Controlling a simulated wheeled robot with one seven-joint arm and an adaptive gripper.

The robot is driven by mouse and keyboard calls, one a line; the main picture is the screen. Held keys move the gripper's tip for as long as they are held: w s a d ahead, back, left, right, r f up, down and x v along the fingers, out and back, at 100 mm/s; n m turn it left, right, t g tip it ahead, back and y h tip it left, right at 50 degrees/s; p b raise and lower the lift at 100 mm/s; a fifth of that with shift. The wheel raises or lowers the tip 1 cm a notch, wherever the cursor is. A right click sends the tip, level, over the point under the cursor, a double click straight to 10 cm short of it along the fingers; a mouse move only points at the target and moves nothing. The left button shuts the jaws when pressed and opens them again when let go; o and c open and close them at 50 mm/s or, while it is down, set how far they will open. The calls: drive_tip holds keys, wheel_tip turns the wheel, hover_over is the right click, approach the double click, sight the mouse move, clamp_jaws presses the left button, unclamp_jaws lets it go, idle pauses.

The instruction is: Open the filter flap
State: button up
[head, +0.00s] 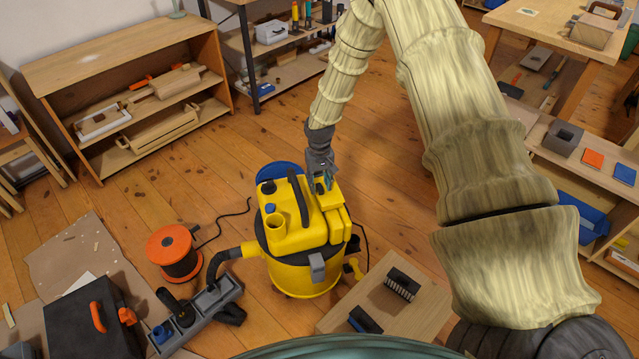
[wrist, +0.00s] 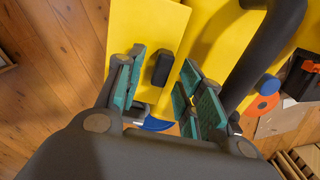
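The yellow vacuum cleaner (head: 300,225) stands upright on the wooden floor. On its top right is a yellow flap (head: 329,201), which fills the upper left of the wrist view (wrist: 128,32) and carries a dark knob (wrist: 161,69). The flap appears to lie closed; its edges are partly hidden by my gripper. My gripper (head: 324,184) is directly above it. In the wrist view, its teal-padded fingers (wrist: 160,72) are apart, one on each side of the knob, with a gap to each. It holds nothing.
The vacuum's dark carrying handle (wrist: 268,55) rises close to my right finger. An orange cable reel (head: 174,252) and a grey tool caddy (head: 208,300) stand to the left. A low wooden board (head: 425,310) with brushes is at the front right.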

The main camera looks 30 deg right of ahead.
drive_tip(key=shift+f, duration=0.15)
clamp_jaws()
